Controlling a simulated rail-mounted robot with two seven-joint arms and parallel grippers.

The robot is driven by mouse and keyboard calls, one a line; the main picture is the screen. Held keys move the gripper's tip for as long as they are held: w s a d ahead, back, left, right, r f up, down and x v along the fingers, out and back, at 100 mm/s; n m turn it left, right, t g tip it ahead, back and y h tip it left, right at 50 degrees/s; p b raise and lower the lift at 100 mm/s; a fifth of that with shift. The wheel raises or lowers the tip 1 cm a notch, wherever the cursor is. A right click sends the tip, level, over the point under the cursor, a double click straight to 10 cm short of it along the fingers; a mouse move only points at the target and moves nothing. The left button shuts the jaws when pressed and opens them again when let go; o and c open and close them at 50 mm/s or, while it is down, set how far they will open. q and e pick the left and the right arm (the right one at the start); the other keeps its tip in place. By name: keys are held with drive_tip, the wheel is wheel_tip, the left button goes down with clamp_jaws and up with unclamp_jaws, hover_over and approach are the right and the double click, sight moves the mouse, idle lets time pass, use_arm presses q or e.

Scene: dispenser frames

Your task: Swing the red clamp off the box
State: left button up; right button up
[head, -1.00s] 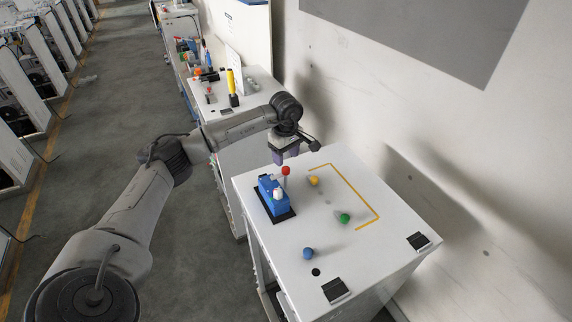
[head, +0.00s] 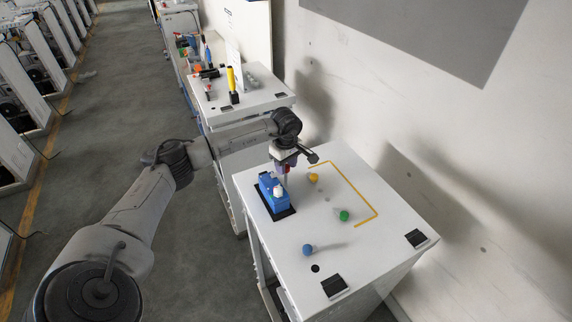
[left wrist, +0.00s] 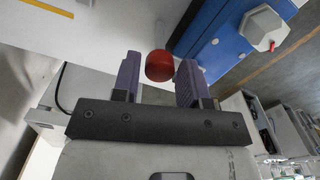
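The blue box (head: 271,194) sits on a black base on the white table, with a pale knob on its top. It also shows at the upper right of the left wrist view (left wrist: 232,38). The clamp's round red knob (left wrist: 159,66) is on a pale rod beside the box. My left gripper (left wrist: 158,62) is open, its purple fingers on either side of the red knob, with no firm grip seen. In the head view the gripper (head: 286,168) hides most of the knob. My right gripper is not in view.
The white table (head: 365,265) bears a yellow knob (head: 313,178), a green knob (head: 344,216), a blue knob (head: 308,249) and a yellow line (head: 357,191). The wall is close behind. Another cluttered bench (head: 250,103) stands farther off.

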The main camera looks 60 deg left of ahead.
use_arm(q)
drive_tip(key=c, duration=0.6)
drive_tip(key=shift+n, duration=0.3)
drive_tip(key=shift+n+b, duration=0.45)
drive_tip(key=shift+n, duration=0.65)
drive_tip(key=n, duration=0.3)
drive_tip(key=shift+n+b, duration=0.3)
drive_tip(key=n, duration=1)
drive_tip(key=shift+n, duration=0.6)
